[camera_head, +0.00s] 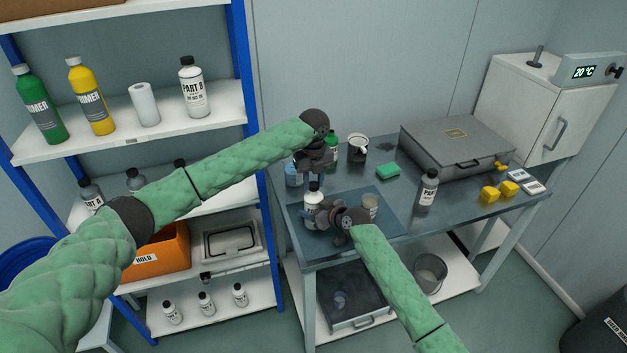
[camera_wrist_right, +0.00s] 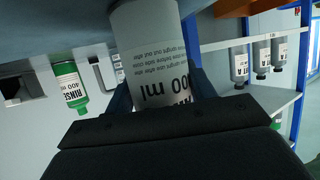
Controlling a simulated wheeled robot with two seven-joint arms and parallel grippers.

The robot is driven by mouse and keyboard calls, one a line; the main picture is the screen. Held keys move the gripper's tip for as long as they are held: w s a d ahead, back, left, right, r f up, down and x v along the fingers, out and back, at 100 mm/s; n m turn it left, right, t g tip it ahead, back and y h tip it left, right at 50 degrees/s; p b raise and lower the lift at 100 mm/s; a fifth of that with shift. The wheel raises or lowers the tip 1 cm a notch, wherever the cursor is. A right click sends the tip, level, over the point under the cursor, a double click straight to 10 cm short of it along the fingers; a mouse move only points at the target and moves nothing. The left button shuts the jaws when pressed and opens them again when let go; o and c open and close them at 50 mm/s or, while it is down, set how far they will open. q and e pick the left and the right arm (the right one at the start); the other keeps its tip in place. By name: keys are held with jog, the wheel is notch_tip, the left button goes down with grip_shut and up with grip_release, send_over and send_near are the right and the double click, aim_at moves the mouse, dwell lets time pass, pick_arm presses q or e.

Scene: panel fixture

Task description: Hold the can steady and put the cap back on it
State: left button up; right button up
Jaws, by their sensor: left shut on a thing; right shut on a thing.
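The can (camera_head: 313,208) is a white bottle with a printed label, upright on the dark mat at the table's left end. My right gripper (camera_head: 319,213) is shut on its body from the right. In the right wrist view the can (camera_wrist_right: 152,48) fills the space between the fingers, its label upside down. My left gripper (camera_head: 313,178) is directly above the can, pointing down and shut on the dark cap (camera_head: 314,186). The cap is at the can's top; whether it is seated cannot be told. The fingers hide part of it.
A grey cup (camera_head: 370,205) stands close to my right gripper. A capped bottle (camera_head: 428,188), green sponge (camera_head: 388,172) and grey case (camera_head: 455,148) are to the right.

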pick_arm(q)
jog(key=shift+f, duration=0.5)
jog(key=m, duration=1.3)
jog(key=o, duration=0.9)
